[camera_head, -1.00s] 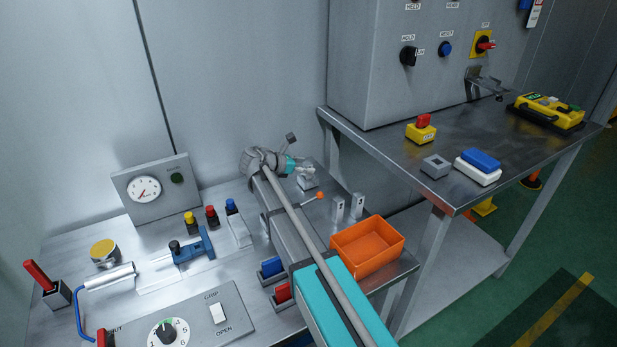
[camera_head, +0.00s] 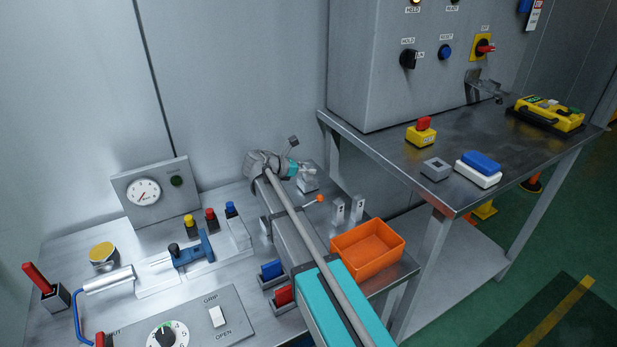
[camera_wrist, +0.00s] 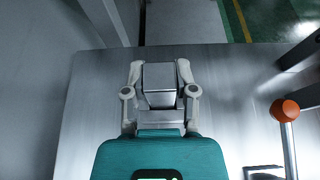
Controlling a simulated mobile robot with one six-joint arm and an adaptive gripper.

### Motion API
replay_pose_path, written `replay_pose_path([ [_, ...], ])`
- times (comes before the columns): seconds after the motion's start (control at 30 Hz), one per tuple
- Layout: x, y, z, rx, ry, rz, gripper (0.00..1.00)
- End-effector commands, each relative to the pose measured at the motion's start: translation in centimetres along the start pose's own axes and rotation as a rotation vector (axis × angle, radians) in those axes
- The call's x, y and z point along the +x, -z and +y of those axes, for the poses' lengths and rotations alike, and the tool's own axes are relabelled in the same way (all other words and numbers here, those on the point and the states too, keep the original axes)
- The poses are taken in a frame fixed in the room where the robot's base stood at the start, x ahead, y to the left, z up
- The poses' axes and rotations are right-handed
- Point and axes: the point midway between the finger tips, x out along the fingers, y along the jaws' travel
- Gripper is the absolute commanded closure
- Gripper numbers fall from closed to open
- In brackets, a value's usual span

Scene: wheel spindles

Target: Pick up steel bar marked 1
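My gripper (camera_head: 306,170) is at the back of the left bench in the head view, beside the wall. A small steel piece (camera_head: 308,184) shows just under its fingers. In the wrist view a squared steel bar (camera_wrist: 160,78) is between the two pale fingers of my gripper (camera_wrist: 160,70). A finger lies along each side of it; whether they touch it I cannot tell. No number is readable on it. Two upright steel pieces (camera_head: 338,210) (camera_head: 357,208) stand to the right, behind the orange bin; their marks are too small to read.
An orange bin (camera_head: 367,267) sits on the bench's right edge. An orange-knobbed lever (camera_wrist: 285,110) stands to the right of my gripper in the wrist view. A gauge box (camera_head: 150,190) and a blue clamp (camera_head: 190,250) are at left. A higher table (camera_head: 390,150) stands at right.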

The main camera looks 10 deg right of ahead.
Motion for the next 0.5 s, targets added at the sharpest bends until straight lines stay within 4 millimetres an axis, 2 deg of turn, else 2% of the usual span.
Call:
replay_pose_path([
  [0.03,0.00,0.01,0.01,0.000,0.000,0.000,0.86],
  [0.1,0.00,0.01,0.02,0.000,0.000,0.000,0.99],
  [0.13,-0.01,0.01,0.02,0.000,0.000,0.000,1.00],
  [0.5,-0.04,-0.05,0.03,0.000,-0.001,0.000,1.00],
])
